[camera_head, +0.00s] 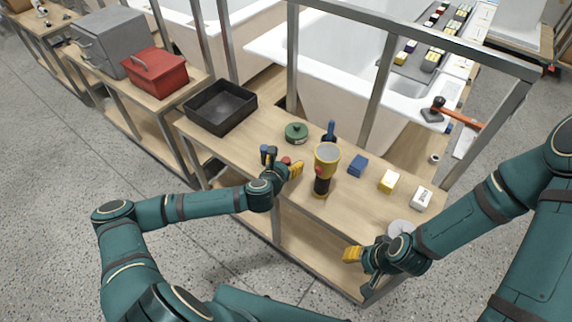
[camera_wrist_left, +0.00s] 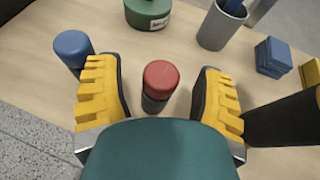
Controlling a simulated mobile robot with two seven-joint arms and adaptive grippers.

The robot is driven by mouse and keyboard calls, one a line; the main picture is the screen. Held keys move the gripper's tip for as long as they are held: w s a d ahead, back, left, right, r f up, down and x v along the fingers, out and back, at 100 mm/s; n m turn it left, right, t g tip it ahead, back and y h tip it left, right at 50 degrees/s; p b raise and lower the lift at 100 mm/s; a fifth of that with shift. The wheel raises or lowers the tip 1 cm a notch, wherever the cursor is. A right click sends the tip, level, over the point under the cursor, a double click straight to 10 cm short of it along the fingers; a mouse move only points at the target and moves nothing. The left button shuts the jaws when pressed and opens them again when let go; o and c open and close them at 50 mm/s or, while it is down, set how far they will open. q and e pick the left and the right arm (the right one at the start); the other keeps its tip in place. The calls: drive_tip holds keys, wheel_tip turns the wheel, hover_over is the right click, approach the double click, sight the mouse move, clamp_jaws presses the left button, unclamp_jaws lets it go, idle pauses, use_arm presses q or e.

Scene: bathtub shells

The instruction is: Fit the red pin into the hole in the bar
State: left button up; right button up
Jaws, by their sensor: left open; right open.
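The red pin (camera_wrist_left: 160,76) stands upright on the wooden bench, red on top with a dark lower part. In the left wrist view it is between my left gripper's two yellow fingers, with a gap on each side. My right gripper (camera_head: 360,272) is open and empty at the bench's front right edge. I cannot make out a bar with a hole in either view.
A blue cylinder (camera_wrist_left: 73,48) stands left of the left fingers. A black tray (camera_head: 221,106) is at the left, beside frame posts.

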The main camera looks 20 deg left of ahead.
use_arm(q)
drive_tip(key=shift+w, duration=0.2)
clamp_jaws()
idle(0.3)
